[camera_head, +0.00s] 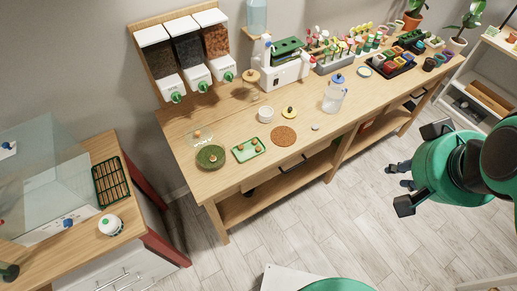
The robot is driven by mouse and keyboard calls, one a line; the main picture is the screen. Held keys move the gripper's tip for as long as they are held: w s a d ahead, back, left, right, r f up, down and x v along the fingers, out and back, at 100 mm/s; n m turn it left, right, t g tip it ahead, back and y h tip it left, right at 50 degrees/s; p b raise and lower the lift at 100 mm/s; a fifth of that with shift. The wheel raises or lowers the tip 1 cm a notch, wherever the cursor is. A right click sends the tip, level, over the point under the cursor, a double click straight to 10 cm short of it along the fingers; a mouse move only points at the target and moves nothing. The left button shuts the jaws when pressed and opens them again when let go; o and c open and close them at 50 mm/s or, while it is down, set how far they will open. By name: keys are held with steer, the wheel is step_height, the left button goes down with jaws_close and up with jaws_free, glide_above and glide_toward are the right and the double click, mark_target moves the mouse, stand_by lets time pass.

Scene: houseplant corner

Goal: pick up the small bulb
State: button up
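Several small brown, bulb-like things lie at the near left of the long wooden bench. One bulb-like thing (212,157) is on a round green mat (203,163). Small ones (249,146) lie in a green-rimmed tray (238,157), and another (197,135) is on a clear plate (207,141). They are too small in the picture to tell which is the small bulb. My gripper (420,167), green and black, is at the right over the floor, well apart from the bench. Its dark fingers are spread and nothing shows between them.
A brown round mat (283,136), white bowl (265,114), yellow disc (289,113) and clear jug (334,95) stand nearby on the bench. Seed dispensers (187,55) hang behind. A glass tank (50,175) stands left. Floor before the bench is free.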

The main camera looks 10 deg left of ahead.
steer(key=shift+w, duration=0.1)
steer(key=w+a+m+g, duration=0.2)
steer(key=w+a, duration=0.5)
steer(key=w, duration=0.4)
steer(key=m+g+p, duration=0.2)
steer(key=m+g, duration=0.2)
steer(key=m, duration=0.3)
glide_above(258, 147)
step_height(258, 147, down, 27)
steer(key=shift+w+a+f, duration=0.1)
steer(key=shift+f, duration=0.1)
steer(key=shift+f+b, duration=0.4)
steer(key=shift+f, duration=3.9)
